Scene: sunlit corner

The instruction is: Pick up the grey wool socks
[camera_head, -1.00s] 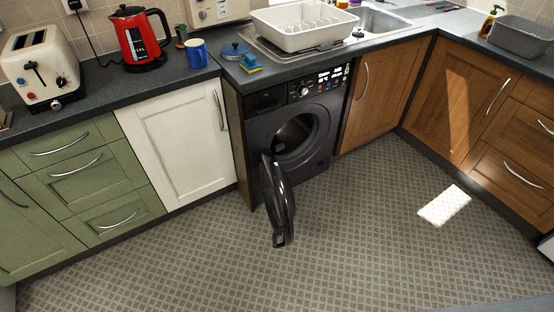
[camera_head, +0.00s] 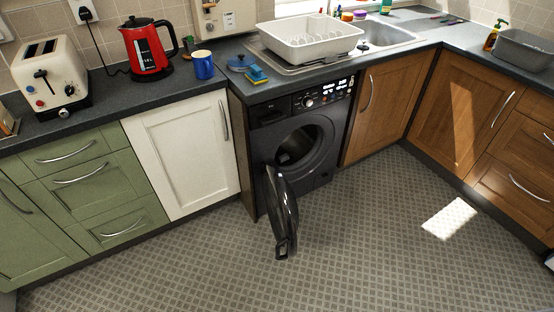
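I cannot make out any grey wool socks in the head view. A black washing machine (camera_head: 325,130) stands under the counter with its round door (camera_head: 283,212) swung open towards me. Its drum opening (camera_head: 297,146) is dark, with a faint paler patch low inside that I cannot identify. Neither of my grippers is in view.
The counter holds a toaster (camera_head: 46,78), a red kettle (camera_head: 148,50), a blue mug (camera_head: 203,65), a white dish rack (camera_head: 308,38) and a grey basin (camera_head: 524,49).

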